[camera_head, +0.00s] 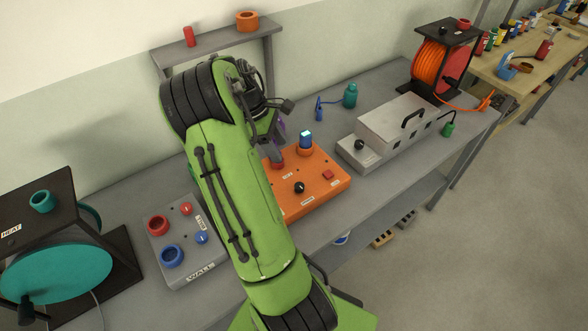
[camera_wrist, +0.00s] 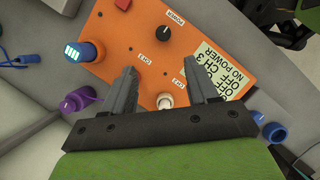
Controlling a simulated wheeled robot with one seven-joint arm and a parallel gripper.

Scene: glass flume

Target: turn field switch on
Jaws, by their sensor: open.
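My gripper (camera_wrist: 160,68) is open above an orange control box (camera_wrist: 105,62), its two grey fingers apart with nothing clearly held. A small whitish round part (camera_wrist: 165,101) shows on the box between the fingers, nearer their bases. A black knob (camera_wrist: 163,33) labelled POWER sits beyond the fingertips. In the head view the orange box (camera_head: 322,193) shows its black knob (camera_head: 299,187) and a red button (camera_head: 328,174). My green arm hides its left part and most of the gripper there. No label reading "field" is legible, so I cannot tell which control is the field switch.
A blue-lit plug (camera_head: 306,138) stands on the orange box. A cable reel (camera_head: 440,70) stands behind.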

